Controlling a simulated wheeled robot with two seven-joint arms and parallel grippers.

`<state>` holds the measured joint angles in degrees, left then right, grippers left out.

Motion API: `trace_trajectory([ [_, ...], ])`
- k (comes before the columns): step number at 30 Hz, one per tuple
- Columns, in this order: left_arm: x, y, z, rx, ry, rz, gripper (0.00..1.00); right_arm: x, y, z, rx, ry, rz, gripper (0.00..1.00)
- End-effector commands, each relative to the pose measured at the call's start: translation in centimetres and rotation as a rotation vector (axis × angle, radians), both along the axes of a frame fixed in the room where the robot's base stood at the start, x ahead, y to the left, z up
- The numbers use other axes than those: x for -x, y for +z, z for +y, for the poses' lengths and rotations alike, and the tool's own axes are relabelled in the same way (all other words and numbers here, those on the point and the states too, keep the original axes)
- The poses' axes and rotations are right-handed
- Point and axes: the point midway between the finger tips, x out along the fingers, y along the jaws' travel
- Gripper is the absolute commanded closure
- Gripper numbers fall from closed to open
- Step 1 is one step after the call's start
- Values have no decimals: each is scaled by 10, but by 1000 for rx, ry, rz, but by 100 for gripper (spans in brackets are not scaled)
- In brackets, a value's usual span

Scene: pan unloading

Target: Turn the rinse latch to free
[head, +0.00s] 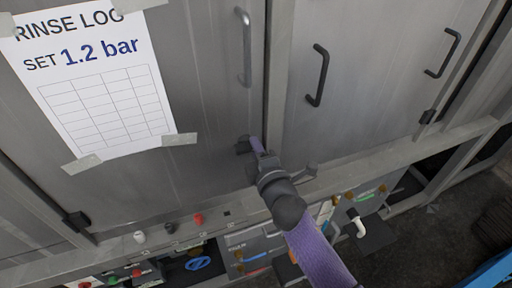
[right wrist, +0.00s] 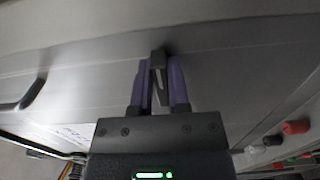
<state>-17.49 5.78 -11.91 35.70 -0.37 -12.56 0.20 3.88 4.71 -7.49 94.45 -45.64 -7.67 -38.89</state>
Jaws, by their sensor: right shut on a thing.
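The rinse latch (head: 243,146) is a small dark handle low on the left steel door, near the seam between the doors. My right gripper (head: 257,145) reaches up to it from below, and its wrist hides part of the panel under the doors. In the right wrist view the two purple fingers of the right gripper (right wrist: 159,85) are shut on the dark latch (right wrist: 158,62), which sits between their tips. The latch's base is partly hidden by the fingers. My left gripper is not in view.
A taped paper log (head: 92,85) reading "SET 1.2 bar" is on the left door. Dark door handles (head: 318,76) stick out above. A red knob (head: 198,219) and a white knob (head: 139,237) sit on the ledge below. A blue ring (head: 198,264) lies lower.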

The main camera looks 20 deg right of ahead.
Motion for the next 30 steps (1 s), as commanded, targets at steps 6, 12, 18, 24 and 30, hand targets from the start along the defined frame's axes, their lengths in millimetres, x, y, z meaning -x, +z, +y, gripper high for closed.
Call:
trace_trajectory([
  [6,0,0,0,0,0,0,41,0,-1,0,-2,0,2,62],
  [12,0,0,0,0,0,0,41,0,0,0,0,0,1,44],
  [18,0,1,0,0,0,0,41,3,0,0,0,0,1,44],
  [24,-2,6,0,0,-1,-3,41,37,0,-1,-1,1,4,44],
  [30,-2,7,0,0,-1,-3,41,83,-1,-3,-2,-1,5,44],
])
